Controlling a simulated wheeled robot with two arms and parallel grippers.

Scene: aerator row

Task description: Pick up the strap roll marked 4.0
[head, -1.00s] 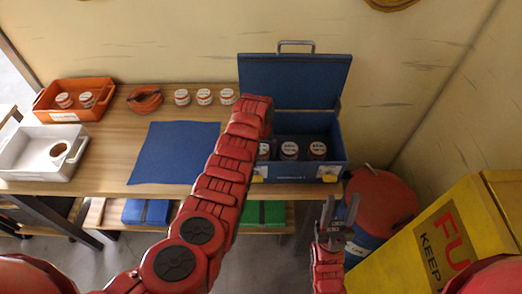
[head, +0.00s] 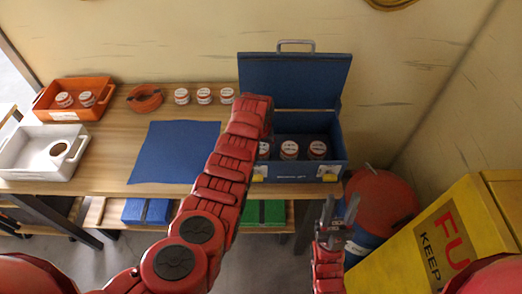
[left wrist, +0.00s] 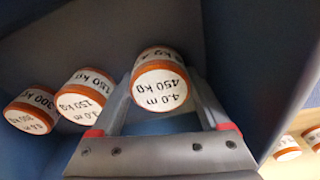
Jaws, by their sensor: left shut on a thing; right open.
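The strap roll marked 4.0 (left wrist: 160,87), white with orange rims and also marked 450 kg, sits between the fingers of my left gripper (left wrist: 163,72) in the left wrist view. The gripper is shut on it. In the head view my left arm hides that gripper at the left side of the open blue box (head: 299,173). A roll at the box's left (head: 264,149) shows only partly beside the arm. Two other rolls, marked 150 kg (left wrist: 85,95) and 300 kg (left wrist: 31,110), are in the box. My right gripper (head: 339,208) is open and empty, below and right of the box.
Several rolls (head: 204,96) stand on the table behind my left arm.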

